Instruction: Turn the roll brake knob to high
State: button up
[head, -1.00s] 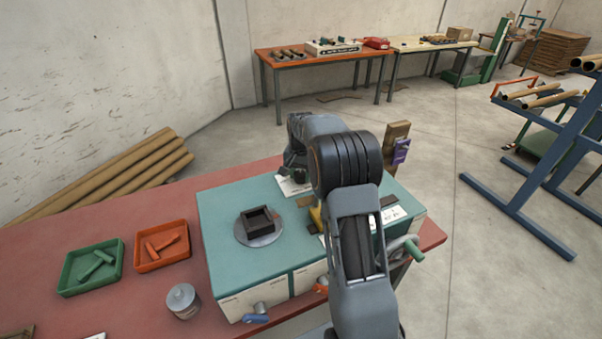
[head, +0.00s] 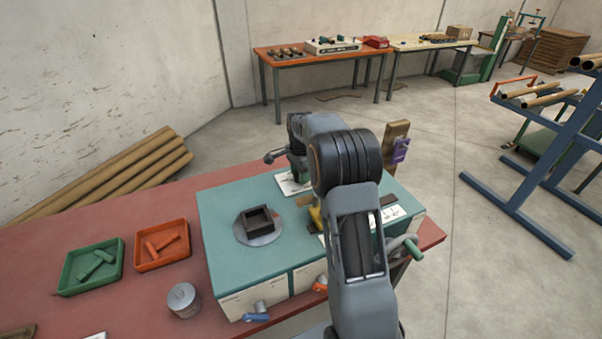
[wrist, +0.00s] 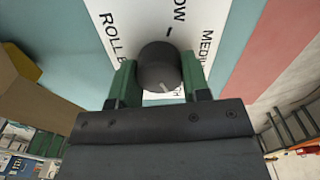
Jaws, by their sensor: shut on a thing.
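The roll brake knob (wrist: 152,62) is a dark round knob in the wrist view. It stands on a white label plate (wrist: 140,25) with the words "ROLL B…", "LOW", "MEDI…" and, partly hidden, what looks like the end of "HIGH". A short pale pointer mark on the knob faces the lower edge of the picture, slightly right, near the partly hidden word. My gripper (wrist: 158,66) has one green finger on each side of the knob and is shut on it. In the head view the knob is hidden by my arm; part of a white plate (head: 291,186) shows beside it.
The teal machine top (head: 225,215) carries a dark square block on a round disc (head: 262,236). A brown post with a purple part (head: 398,145) stands at its right back. Green (head: 68,283) and orange (head: 150,262) trays and a metal can (head: 183,300) are on the red bench.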

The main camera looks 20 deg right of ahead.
dwell(0.6)
jog(key=o, duration=0.9)
jog(key=shift+o, duration=0.2)
notch_tip(320, 180, up, 14)
jog(key=shift+f, duration=0.1)
dwell(0.3)
